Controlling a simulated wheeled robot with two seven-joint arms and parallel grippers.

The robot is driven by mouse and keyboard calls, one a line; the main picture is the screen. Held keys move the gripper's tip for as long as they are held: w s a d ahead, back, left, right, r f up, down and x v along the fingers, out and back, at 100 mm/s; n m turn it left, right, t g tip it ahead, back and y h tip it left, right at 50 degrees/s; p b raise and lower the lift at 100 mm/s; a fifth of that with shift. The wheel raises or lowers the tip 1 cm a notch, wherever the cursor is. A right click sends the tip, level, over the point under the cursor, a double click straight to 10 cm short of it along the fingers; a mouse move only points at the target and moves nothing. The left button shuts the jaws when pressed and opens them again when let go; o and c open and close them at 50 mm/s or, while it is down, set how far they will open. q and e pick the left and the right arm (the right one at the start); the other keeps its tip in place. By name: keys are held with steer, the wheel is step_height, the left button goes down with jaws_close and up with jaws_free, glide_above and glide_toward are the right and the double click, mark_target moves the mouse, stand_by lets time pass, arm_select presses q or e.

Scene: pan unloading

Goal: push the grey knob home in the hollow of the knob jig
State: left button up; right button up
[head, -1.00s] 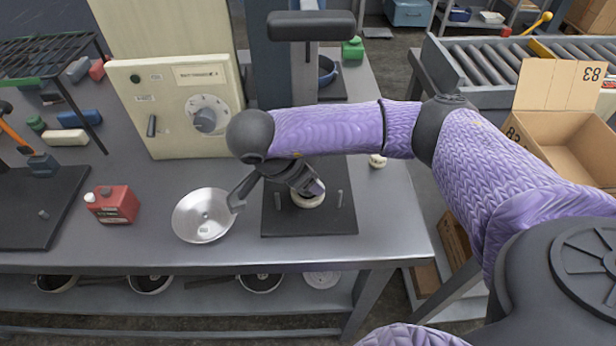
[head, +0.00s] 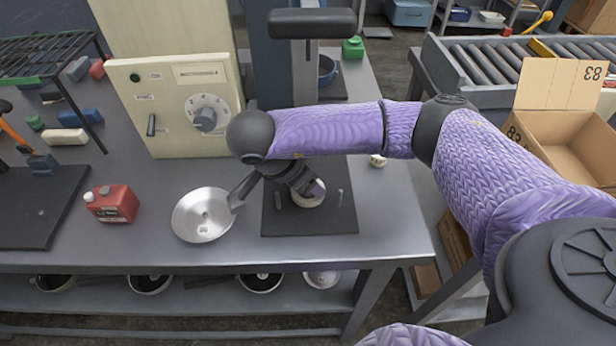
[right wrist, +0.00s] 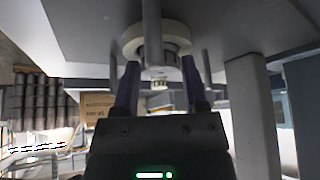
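The knob jig (head: 309,201) is a round cream piece on a dark plate (head: 285,226) with upright pins, at the table's front right. My right gripper (head: 316,188) comes down over it and hides part of its top. In the right wrist view the jig shows as a cream ring (right wrist: 182,38). A small grey piece, apparently the grey knob (right wrist: 158,60), shows at its middle. My right gripper's fingers (right wrist: 159,72) stand apart on either side, tips close to the ring; contact cannot be made out. How deep the knob sits is unclear. My left gripper is out of view.
A metal pan (head: 203,216) lies just left of the plate, its handle close to my right gripper. A red can (head: 112,204) stands farther left. A cream cabinet with a dial (head: 207,117) stands behind. A small cream piece (head: 377,160) lies to the right.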

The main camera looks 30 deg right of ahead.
steer(key=p+v, duration=0.4)
steer(key=v, duration=0.6)
steer(key=shift+f, duration=0.1)
